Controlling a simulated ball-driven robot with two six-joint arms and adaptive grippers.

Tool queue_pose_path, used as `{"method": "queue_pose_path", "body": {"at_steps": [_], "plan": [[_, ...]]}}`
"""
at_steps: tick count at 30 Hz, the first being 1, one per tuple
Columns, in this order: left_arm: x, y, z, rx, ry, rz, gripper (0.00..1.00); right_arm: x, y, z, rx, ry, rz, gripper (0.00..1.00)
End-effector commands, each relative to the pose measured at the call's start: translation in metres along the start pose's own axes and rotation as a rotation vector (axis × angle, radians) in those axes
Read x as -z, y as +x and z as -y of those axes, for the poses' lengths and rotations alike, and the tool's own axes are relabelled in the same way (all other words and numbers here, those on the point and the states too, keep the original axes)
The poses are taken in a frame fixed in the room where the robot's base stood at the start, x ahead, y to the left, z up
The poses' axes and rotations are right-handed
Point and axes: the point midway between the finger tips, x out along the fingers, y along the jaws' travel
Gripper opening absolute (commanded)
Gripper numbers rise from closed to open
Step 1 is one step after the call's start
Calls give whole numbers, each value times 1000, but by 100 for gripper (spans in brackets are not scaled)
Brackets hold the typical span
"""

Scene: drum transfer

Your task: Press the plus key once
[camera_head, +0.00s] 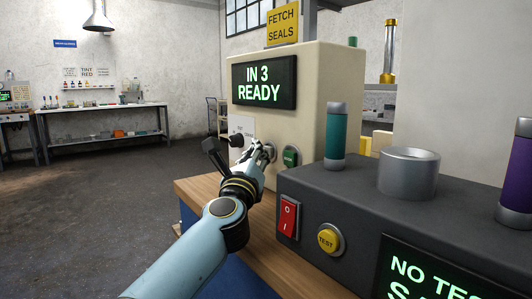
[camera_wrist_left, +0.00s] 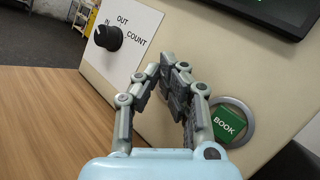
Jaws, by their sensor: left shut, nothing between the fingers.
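The beige machine (camera_head: 310,80) has a black display (camera_head: 264,82) reading "IN 3 READY". On its front is a green "BOOK" button (camera_head: 290,156), which also shows in the wrist view (camera_wrist_left: 228,124) inside a grey ring. A black knob (camera_wrist_left: 108,37) on a white plate is marked IN, OUT and COUNT. No key with a plus sign can be made out; the fingers cover part of the panel between knob and button. My left gripper (camera_head: 266,149) is shut and empty, fingertips (camera_wrist_left: 168,70) close to that panel, left of the BOOK button. Contact cannot be told. My right gripper is not in view.
A dark grey box (camera_head: 365,195) with a red switch (camera_head: 288,217), a yellow TEST button (camera_head: 328,240) and a metal cup (camera_head: 408,173) stands right of my arm. A teal cylinder (camera_head: 336,135) stands on it. The wooden bench top (camera_head: 262,222) is bare below my gripper.

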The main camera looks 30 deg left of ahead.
Motion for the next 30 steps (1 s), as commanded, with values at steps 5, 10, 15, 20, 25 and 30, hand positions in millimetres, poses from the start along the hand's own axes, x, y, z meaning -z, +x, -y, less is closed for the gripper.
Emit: {"method": "queue_pose_path", "body": {"at_steps": [5,10,15,20,25,30], "plan": [[-1,-2,-1,0,0,0,0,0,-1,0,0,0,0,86],[-10,-14,-10,0,0,-1,0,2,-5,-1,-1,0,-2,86],[-20,-27,-19,1,1,0,0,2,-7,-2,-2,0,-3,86],[-27,-38,-27,0,0,-1,0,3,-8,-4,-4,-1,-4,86],[-31,-42,-30,1,-2,0,0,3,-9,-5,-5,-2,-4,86],[-31,-42,-30,0,-2,0,0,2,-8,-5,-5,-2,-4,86]]}}
